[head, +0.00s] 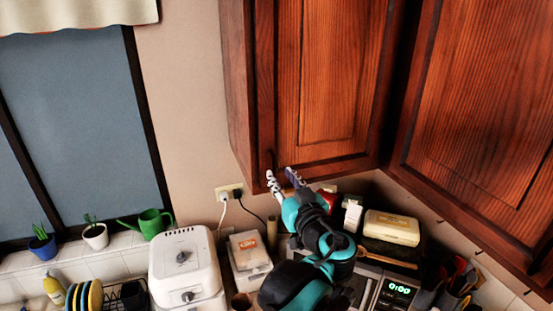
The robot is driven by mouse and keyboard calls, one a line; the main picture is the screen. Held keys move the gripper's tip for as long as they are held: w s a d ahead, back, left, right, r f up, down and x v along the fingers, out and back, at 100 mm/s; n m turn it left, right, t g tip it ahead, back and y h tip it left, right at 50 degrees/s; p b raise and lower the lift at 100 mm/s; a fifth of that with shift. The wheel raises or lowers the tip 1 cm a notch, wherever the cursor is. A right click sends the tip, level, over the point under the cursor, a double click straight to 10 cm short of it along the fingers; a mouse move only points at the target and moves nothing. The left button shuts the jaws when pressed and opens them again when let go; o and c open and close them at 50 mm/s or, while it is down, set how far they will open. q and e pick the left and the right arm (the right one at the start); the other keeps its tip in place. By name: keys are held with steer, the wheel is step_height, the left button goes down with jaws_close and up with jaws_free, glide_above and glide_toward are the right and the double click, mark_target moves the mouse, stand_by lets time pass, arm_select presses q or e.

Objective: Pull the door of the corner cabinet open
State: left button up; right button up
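The reddish-brown wooden cabinet door (326,75), with a raised panel, hangs on the upper wall in the head view and looks closed. A small dark handle (271,159) shows at its lower left edge. My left gripper (281,174) is just below the handle, pointing up, with its two fingers spread apart and nothing visible between them. I cannot tell whether a fingertip touches the handle or door edge. My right gripper is not in view.
Another wooden cabinet door (480,105) adjoins on the right. Below are a white appliance (185,265), a cream box (391,228), a utensil holder (447,290) and a green watering can (151,223). Bare wall lies left of the cabinet.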

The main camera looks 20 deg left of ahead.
mark_target(275, 168)
arm_select(q)
steer(key=p+x, duration=0.1)
steer(key=x, duration=0.5)
steer(key=shift+w+a+f, duration=0.1)
jaws_close()
